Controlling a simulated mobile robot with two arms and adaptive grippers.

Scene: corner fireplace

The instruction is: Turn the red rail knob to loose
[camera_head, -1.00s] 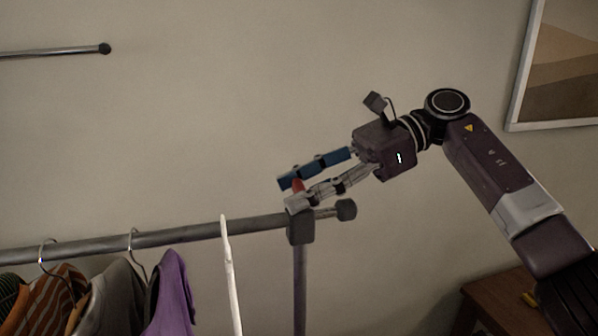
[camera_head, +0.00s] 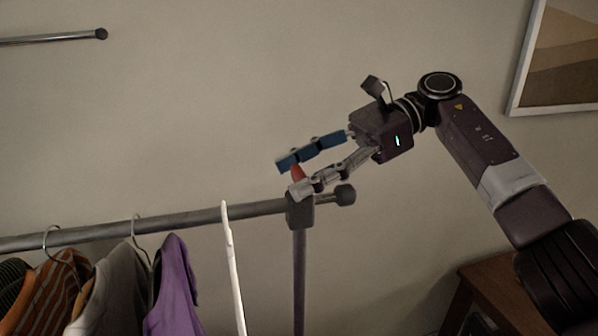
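The clothes rail (camera_head: 190,218) runs from the left edge to a dark bracket (camera_head: 301,211) on an upright post. I cannot tell whether both fingers touch the knob. My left gripper is not in view.
Hangers with a purple garment (camera_head: 173,290), a grey garment (camera_head: 115,295) and striped clothing hang at left. A white hanger (camera_head: 233,268) hangs near the bracket. A wooden table (camera_head: 495,285) stands lower right; a framed picture (camera_head: 560,60) is upper right.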

